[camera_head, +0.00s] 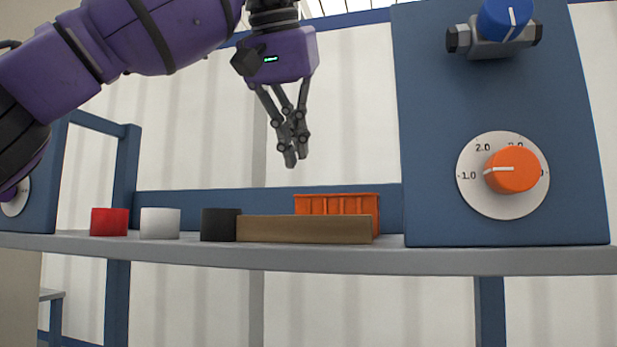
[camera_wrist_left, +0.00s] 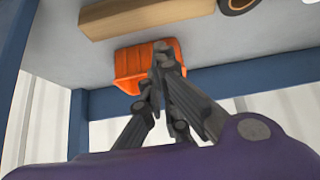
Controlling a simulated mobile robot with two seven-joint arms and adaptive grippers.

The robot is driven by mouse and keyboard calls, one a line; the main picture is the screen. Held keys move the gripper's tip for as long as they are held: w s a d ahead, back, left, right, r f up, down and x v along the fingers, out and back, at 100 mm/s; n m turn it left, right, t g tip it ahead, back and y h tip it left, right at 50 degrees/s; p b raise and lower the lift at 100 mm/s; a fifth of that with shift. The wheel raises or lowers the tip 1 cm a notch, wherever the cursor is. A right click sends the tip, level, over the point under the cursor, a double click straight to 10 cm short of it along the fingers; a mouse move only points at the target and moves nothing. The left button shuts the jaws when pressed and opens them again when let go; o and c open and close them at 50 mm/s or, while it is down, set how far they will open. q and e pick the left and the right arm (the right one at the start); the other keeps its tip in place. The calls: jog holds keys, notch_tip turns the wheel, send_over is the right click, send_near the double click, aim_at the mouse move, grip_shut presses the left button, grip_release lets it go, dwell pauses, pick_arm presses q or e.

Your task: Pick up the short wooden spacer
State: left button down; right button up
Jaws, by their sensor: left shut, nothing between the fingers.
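The wooden spacer (camera_head: 305,229) is a brown bar lying flat along the front of the grey shelf in the head view. It also shows at the top of the left wrist view (camera_wrist_left: 140,14), partly cut off by the frame. My left gripper (camera_head: 296,155) points down above the shelf, clearly apart from the spacer, shut and empty. Its fingers also show in the left wrist view (camera_wrist_left: 157,68), in front of the orange bin. My right gripper is not in view.
An orange bin (camera_head: 337,203) stands behind the spacer. A black cylinder (camera_head: 219,225) is at the spacer's left end, with white (camera_head: 160,223) and red (camera_head: 109,222) ones further left. A blue panel with an orange dial (camera_head: 512,170) rises at the right.

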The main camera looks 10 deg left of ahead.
pick_arm(q)
jog(key=shift+w+f, duration=0.15)
jog(key=shift+f, duration=0.45)
jog(key=shift+w+f, duration=0.15)
jog(key=shift+f, duration=0.4)
jog(key=shift+x, duration=1)
jog(key=x, duration=0.4)
jog(key=shift+w+r, duration=0.15)
jog(key=shift+w, duration=0.2)
jog(key=shift+w+f, duration=0.1)
jog(key=shift+f, duration=0.15)
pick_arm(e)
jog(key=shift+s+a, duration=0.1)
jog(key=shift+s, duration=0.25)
pick_arm(q)
jog(key=shift+w+f, duration=0.1)
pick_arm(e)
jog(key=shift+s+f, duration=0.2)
